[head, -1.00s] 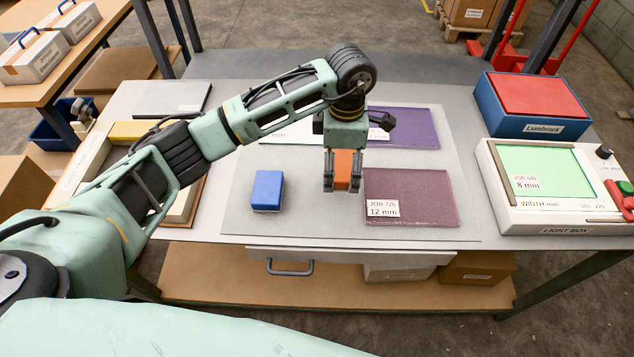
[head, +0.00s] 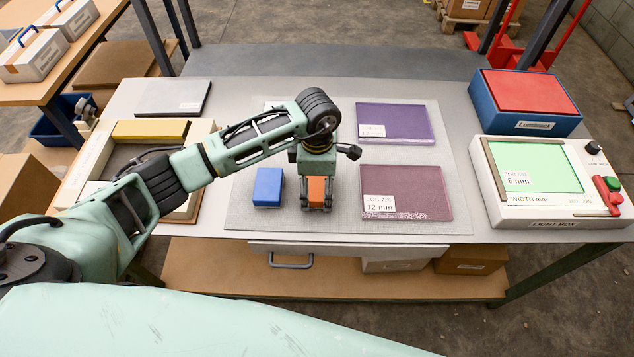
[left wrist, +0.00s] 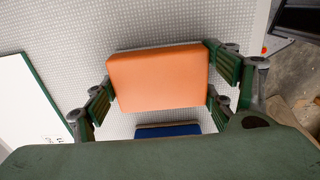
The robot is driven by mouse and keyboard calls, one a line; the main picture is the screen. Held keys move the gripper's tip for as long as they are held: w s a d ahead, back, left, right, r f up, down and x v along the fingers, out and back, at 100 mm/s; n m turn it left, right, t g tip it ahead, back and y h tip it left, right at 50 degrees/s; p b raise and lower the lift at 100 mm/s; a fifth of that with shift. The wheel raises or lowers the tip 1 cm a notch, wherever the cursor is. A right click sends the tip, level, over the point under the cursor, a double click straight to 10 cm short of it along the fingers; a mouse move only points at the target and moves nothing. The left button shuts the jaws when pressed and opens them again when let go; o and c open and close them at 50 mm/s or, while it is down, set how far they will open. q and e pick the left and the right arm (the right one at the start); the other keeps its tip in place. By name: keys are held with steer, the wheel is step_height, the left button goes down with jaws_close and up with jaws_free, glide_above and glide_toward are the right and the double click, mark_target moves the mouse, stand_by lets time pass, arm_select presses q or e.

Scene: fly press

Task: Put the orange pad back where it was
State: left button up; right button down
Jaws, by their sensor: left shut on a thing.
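The orange pad (head: 316,189) is between the fingers of my left gripper (head: 316,207), which is shut on it. In the left wrist view the orange pad (left wrist: 158,78) shows its broad face, with fingers at both sides. The gripper is low over the grey textured mat (head: 330,228); I cannot tell whether the pad touches the mat. The blue pad (head: 267,187) lies on the mat just left of the gripper, and its edge shows in the left wrist view (left wrist: 168,130). My right gripper is not in view.
A purple plate (head: 405,120) and a maroon plate (head: 415,185) marked 12 mm lie on the mat's right half. A light box (head: 550,215) and a blue box with a red top (head: 525,95) stand at right. A tray with a yellow block (head: 150,130) is at left.

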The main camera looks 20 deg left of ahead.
mark_target(317, 184)
arm_select(q)
steer(key=o, duration=0.7)
steer(key=shift+f, duration=0.15)
steer(key=shift+c, duration=0.2)
steer(key=o, duration=0.4)
steer(key=shift+o, duration=0.2)
steer(key=shift+r, duration=0.35)
step_height(317, 184, up, 12)
steer(key=b, duration=0.3)
steer(key=shift+f, duration=0.2)
